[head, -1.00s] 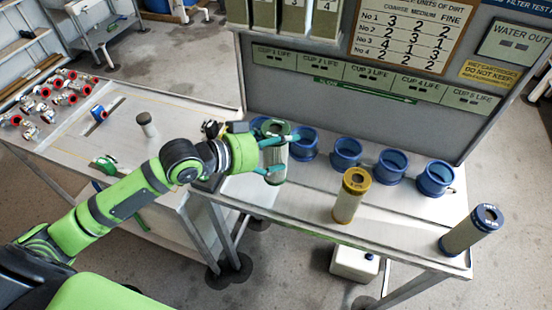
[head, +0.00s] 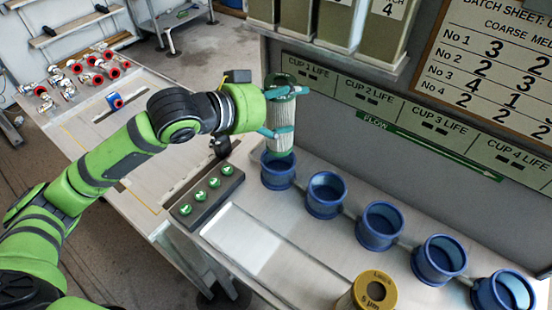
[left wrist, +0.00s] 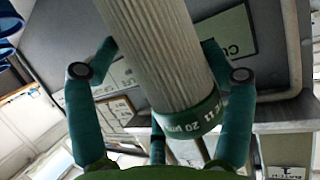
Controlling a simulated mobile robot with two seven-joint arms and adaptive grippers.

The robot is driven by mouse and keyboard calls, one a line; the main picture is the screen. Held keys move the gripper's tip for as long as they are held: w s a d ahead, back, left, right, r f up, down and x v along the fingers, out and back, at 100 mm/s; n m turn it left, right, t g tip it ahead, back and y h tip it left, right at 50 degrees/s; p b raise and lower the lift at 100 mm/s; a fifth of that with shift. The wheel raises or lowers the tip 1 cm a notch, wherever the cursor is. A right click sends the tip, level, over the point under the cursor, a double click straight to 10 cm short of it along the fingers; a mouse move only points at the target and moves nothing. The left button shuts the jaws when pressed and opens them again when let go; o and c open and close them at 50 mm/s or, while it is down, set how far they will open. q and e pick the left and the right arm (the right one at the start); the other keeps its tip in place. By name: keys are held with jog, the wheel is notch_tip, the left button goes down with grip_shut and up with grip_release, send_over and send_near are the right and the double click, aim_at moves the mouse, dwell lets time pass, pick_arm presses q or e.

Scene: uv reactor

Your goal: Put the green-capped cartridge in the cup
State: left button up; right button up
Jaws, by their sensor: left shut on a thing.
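The green-capped cartridge (head: 281,138) is a pale pleated cylinder with a green top, held upright. My left gripper (head: 280,115) is shut around it. In the left wrist view the cartridge (left wrist: 165,50) fills the middle, with the teal fingers (left wrist: 160,95) on both sides and its green band readable in part. The cartridge's lower end is over the leftmost blue cup (head: 278,174), near its mouth. I cannot tell whether the tip is inside the rim. The other blue cups (head: 325,192) stand in a row to the right and look empty. My right gripper is not in view.
A yellow-topped cartridge (head: 373,292) stands at the front edge of the bench. A dark strip with green buttons (head: 207,195) lies left of the cups. The panel with cup labels (head: 372,97) rises close behind. A pale flat tray area (head: 243,240) in front is clear.

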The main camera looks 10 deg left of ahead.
aim_at(273, 142)
pick_arm(q)
jog(key=f, duration=0.4)
jog(key=shift+s+a+f, duration=0.1)
jog(key=shift+s+f, duration=0.2)
jog(key=shift+s, duration=0.05)
jog(key=shift+a+f, duration=0.1)
jog(key=shift+f, duration=0.25)
notch_tip(273, 142, down, 3)
jog(key=shift+w+f+p, duration=0.15)
jog(key=shift+p, duration=0.2)
jog(key=shift+f, duration=0.3)
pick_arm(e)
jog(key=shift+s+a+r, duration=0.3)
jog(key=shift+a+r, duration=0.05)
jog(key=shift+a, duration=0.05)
pick_arm(q)
jog(key=shift+f, duration=0.15)
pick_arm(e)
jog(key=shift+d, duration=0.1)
pick_arm(q)
jog(key=o, duration=1.1)
jog(key=shift+f, duration=0.1)
